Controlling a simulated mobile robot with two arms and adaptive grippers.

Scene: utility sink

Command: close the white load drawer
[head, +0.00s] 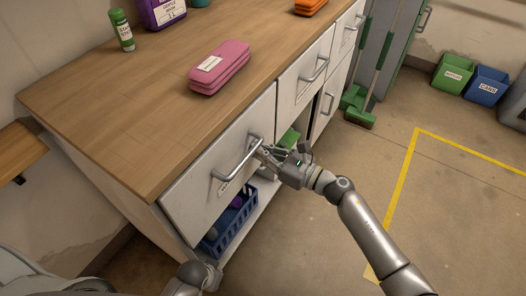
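A white drawer front (188,196) with a metal bar handle (236,163) is at the left end of the wooden-topped cabinet. A small label sits by the handle, too small to read. The front lies close to the worktop edge; I cannot tell whether a gap remains behind it. My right gripper (268,154) is at the right end of this handle, its fingers close to or touching the bar. Its finger opening is unclear. Part of my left arm shows at the bottom edge, but its gripper does not show.
More white drawers (304,77) continue to the right. Below the left drawer, a blue basket (231,222) stands on an open shelf. A pink stack of cloths (219,69), a green bottle (122,31) and a purple container (162,12) are on the worktop.

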